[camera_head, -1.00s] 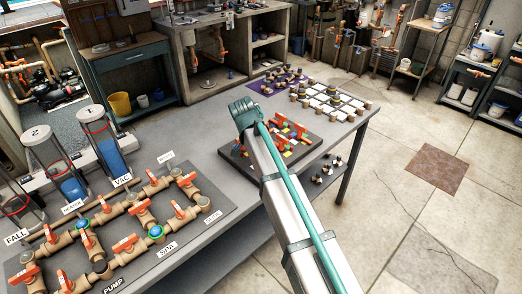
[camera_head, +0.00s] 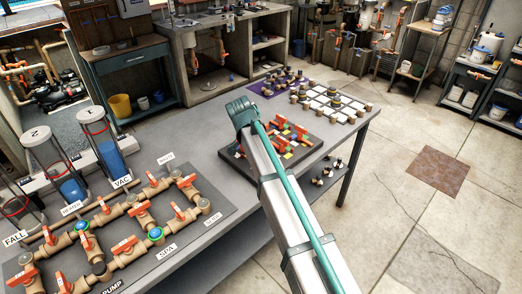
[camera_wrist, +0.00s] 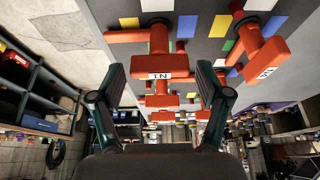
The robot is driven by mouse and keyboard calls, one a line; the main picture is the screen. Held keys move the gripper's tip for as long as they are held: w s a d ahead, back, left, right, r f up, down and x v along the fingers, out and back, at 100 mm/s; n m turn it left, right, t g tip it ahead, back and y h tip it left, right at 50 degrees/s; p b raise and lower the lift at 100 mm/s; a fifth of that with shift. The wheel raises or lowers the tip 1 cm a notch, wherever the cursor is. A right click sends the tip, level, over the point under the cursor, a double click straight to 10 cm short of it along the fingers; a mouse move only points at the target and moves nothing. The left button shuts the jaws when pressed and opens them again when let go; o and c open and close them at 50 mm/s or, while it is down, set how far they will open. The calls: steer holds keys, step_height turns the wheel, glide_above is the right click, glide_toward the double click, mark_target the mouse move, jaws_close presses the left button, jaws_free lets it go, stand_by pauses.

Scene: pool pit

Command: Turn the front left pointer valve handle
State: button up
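A dark board (camera_head: 312,147) with several orange-red valve handles (camera_head: 301,131) and small coloured squares lies on the grey bench, partly hidden behind my arm in the head view. In the wrist view, an orange-red handle with a white "IN" label (camera_wrist: 160,66) sits at the centre. A second labelled handle (camera_wrist: 266,58) is to its right, and more handles lie beyond. My gripper (camera_wrist: 160,76) is open, with its two green-black fingers spread wide on either side of the IN handle. No contact is clear. I cannot tell which handle is the front left pointer. The head view hides my fingers.
A pipe panel (camera_head: 215,215) with several orange valves is at the left of the bench. A purple mat (camera_head: 262,89) with small fittings and a white-tiled board (camera_head: 343,116) lie behind the dark board. The floor (camera_head: 395,190) at right is open.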

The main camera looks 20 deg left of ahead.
steer(key=shift+r, duration=0.15)
steer(key=v, duration=1.1)
steer(key=shift+s+r, duration=0.2)
steer(key=shift+r, duration=0.1)
steer(key=shift+a, duration=0.1)
